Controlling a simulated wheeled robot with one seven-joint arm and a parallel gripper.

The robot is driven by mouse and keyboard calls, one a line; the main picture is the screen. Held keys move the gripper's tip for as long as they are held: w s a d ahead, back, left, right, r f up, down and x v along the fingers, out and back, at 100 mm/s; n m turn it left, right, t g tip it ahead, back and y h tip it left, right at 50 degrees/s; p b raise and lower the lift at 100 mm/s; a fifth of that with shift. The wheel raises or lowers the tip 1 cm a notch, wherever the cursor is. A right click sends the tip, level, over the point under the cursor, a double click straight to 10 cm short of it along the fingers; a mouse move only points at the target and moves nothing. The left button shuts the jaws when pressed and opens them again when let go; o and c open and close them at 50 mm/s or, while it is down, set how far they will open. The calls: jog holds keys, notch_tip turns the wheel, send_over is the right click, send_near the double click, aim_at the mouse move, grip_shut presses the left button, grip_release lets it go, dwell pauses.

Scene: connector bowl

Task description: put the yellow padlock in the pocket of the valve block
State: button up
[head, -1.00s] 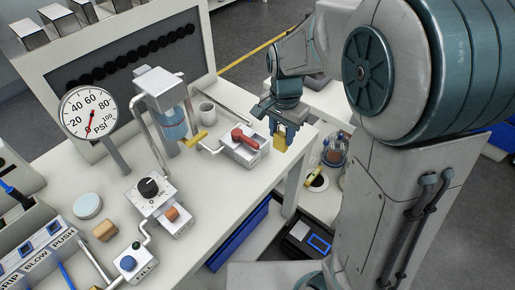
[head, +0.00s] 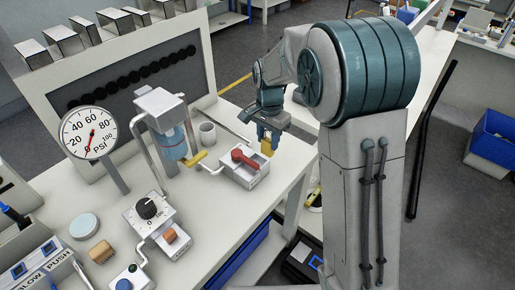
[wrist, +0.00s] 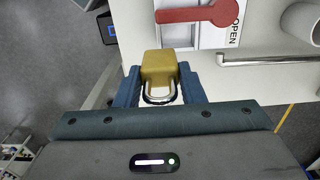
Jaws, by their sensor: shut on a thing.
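The yellow padlock (head: 267,147) is in my gripper (head: 266,139), which is shut on it near the bench's right edge. In the wrist view the padlock (wrist: 160,64) has its body pointing away from my gripper (wrist: 160,74) and its metal shackle toward the palm, between the two blue fingers. The white valve block (head: 236,173) with a red lever stands on the bench just left of and nearer than the padlock. In the wrist view the valve block (wrist: 212,38) lies just beyond the padlock, with an OPEN label. I cannot make out its pocket clearly.
A metal rail (wrist: 265,59) runs beside the block. A dial box (head: 150,209) and pressure gauge (head: 89,133) are farther left.

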jog(key=shift+w+a+f+p, duration=0.2)
jog(key=shift+a+f, duration=0.3)
jog(key=shift+f, duration=0.5)
jog(key=shift+w+a+f+p, duration=0.1)
jog(key=shift+a+f+p, duration=0.15)
jog(key=shift+a+f, duration=0.5)
jog(key=shift+w+a+f+p, duration=0.15)
jog(key=shift+a+f+p, duration=0.1)
jog(key=shift+f, duration=0.95)
jog(key=shift+f, duration=0.15)
jog(key=o, duration=1)
notch_tip(320, 180, up, 12)
jog(key=b, duration=0.1)
jog(key=s+d+r+n+t, duration=0.2)
jog(key=s+d+r+n, duration=0.3)
jog(key=s+d, duration=0.55)
jog(key=s+d+n, duration=0.1)
jog(key=s, duration=0.3)
jog(key=s+d+n+t, duration=0.1)
jog(key=s, duration=0.4)
jog(key=s+d+f+n, duration=0.1)
jog(key=s, duration=0.4)
jog(key=shift+s+d+f, duration=0.1)
jog(key=shift+s+d, duration=0.05)
jog(key=shift+d, duration=0.2)
